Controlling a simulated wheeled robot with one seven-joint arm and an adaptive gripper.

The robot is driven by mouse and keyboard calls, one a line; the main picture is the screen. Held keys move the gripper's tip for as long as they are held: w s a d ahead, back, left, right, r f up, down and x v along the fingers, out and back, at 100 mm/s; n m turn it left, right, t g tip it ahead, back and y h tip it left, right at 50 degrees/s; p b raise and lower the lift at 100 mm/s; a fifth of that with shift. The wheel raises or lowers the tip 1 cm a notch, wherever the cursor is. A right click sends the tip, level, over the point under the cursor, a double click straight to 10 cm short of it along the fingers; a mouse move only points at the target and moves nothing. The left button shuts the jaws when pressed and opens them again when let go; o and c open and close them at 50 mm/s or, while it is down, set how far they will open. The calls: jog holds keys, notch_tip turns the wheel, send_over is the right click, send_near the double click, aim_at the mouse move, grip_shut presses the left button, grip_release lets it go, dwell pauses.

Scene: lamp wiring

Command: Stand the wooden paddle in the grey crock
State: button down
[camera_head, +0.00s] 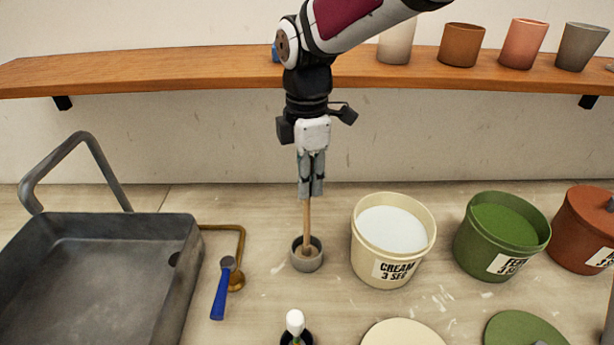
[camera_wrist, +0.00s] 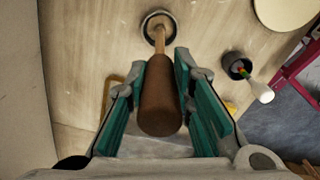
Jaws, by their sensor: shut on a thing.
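The wooden paddle (camera_head: 307,217) hangs upright below my gripper (camera_head: 311,192) in the head view. My gripper is shut on its thick brown upper end, which shows between the green-lined fingers in the wrist view (camera_wrist: 160,98). The grey crock (camera_head: 299,265) is a small round pot on the worktop, straight below the gripper. The paddle's lower end appears within the crock's mouth; whether it touches the bottom is hidden. The crock's rim shows at the top of the wrist view (camera_wrist: 146,24), around the paddle's far end.
A cream bucket (camera_head: 374,267) stands close right of the crock, with a green bucket (camera_head: 470,248) and a red-brown pot (camera_head: 575,243) beyond. A grey sink (camera_head: 100,280), brass pipe and blue-handled tap (camera_head: 221,295) are left. A dark holder with a white-topped tool (camera_head: 295,323) stands in front. A shelf (camera_head: 180,72) runs behind.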

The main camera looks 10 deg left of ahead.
jog(key=shift+f, duration=0.5)
jog(key=c, duration=1.3)
grip_release()
notch_tip(320, 180, up, 11)
jog(key=shift+f, duration=0.15)
jog(key=shift+d+r, duration=0.1)
jog(key=shift+r, duration=0.55)
jog(key=s+d+r+m+t, duration=0.1)
jog(key=s+d+m, duration=0.3)
jog(key=d+m, duration=0.3)
jog(key=s+d+r+m+t, duration=0.15)
jog(key=s+d+m, duration=0.3)
jog(key=d, duration=0.55)
jog(key=s+d+m+t, duration=0.1)
jog(key=s+d+m, duration=0.2)
jog(key=d+m, duration=0.4)
jog(key=s+d+f+m, duration=0.1)
jog(key=s+d+m, duration=0.1)
jog(key=s+d+f+m+t, duration=0.1)
jog(key=s+d+m, duration=0.1)
jog(key=s+d+f+m, duration=0.2)
jog(key=shift+s+d+f+t, duration=0.1)
jog(key=shift+s+d+t, duration=0.15)
jog(key=shift+t, duration=0.1)
